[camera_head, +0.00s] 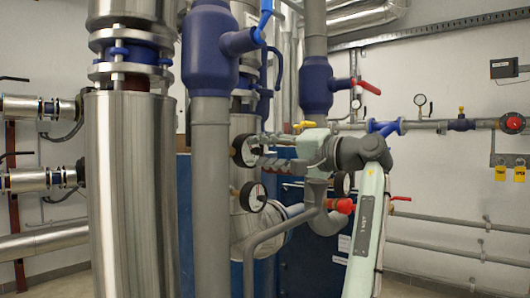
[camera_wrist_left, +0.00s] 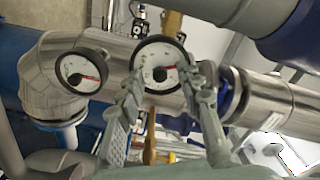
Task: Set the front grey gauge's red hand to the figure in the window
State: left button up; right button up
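Two round gauges with dark rims and white dials show in the wrist view: a left gauge (camera_wrist_left: 83,72) and a middle gauge (camera_wrist_left: 161,64). Each has a red hand, pointing roughly right; the middle one has a dark central knob. In the head view, an upper gauge (camera_head: 244,150) and a lower gauge (camera_head: 253,196) stand beside the grey pipe. I cannot tell which is the front grey one, and no figure is readable. My left gripper (camera_head: 266,158) is near the upper gauge. Its fingers (camera_wrist_left: 162,84) are apart, near both sides of the middle gauge's lower face.
A vertical grey pipe (camera_head: 210,200) and a large metal-clad pipe (camera_head: 130,200) stand left of the gauges. A small dark box (camera_head: 504,68) hangs on the right wall.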

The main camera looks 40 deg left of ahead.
pick_arm(q)
jog(key=d, duration=1.2)
jog(key=shift+s, duration=0.45)
jog(key=shift+s+f, duration=0.1)
